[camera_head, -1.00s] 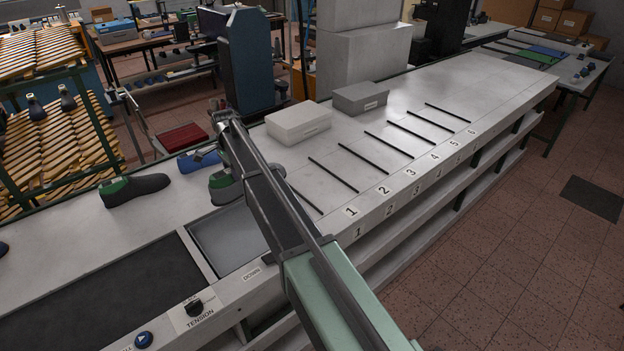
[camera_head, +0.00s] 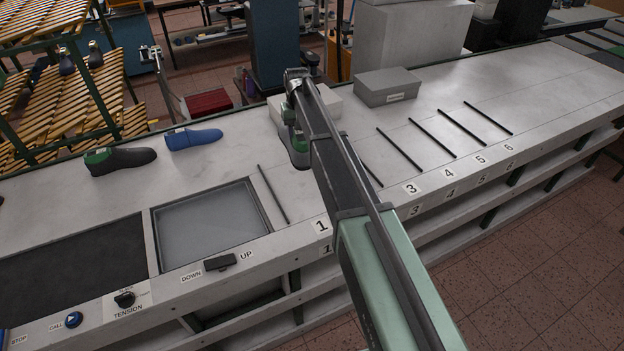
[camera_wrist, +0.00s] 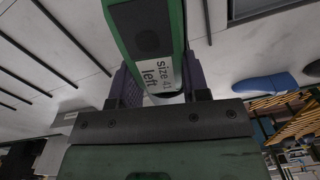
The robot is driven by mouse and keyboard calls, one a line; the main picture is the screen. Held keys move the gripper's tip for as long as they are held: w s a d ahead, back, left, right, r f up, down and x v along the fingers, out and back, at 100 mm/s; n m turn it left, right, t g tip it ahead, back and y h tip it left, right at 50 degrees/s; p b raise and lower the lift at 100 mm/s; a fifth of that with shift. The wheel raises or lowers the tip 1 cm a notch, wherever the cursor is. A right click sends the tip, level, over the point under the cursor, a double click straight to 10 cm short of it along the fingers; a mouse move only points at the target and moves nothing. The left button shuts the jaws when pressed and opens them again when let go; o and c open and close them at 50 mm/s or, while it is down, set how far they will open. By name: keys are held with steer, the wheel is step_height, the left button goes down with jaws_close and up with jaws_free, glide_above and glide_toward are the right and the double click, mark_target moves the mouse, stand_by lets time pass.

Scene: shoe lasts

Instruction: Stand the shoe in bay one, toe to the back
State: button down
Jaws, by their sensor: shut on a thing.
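My gripper (camera_head: 291,118) is shut on a grey shoe with a green top (camera_head: 298,153). In the head view the shoe hangs below the gripper, over the back part of bay one; whether it touches the bench is unclear. In the wrist view the held shoe (camera_wrist: 150,40) fills the top middle between the purple fingers (camera_wrist: 160,92), with a label reading "size 41 left". Bay one's number plate (camera_head: 321,226) is on the bench front edge. Its left divider (camera_head: 272,193) is visible; its right side is hidden behind my arm.
A black-and-green shoe (camera_head: 122,160) and a blue shoe (camera_head: 192,138) stand on the bench at left. A recessed tray (camera_head: 212,222) lies left of bay one. A white box (camera_head: 327,102) and a grey box (camera_head: 388,86) stand behind the bays. The bays at right look empty.

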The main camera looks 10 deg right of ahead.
steer(key=shift+d+n, duration=0.2)
steer(key=shift+n, duration=0.3)
steer(key=shift+a+n, duration=0.45)
steer(key=shift+n, duration=0.25)
steer(key=shift+d+f, duration=0.1)
step_height(320, 180, down, 20)
steer(key=b, duration=2)
steer(key=shift+f, duration=0.1)
steer(key=shift+s+r, duration=0.1)
steer(key=shift+r, duration=0.15)
steer(key=shift+f, duration=0.15)
steer(key=c, duration=0.5)
jaws_free()
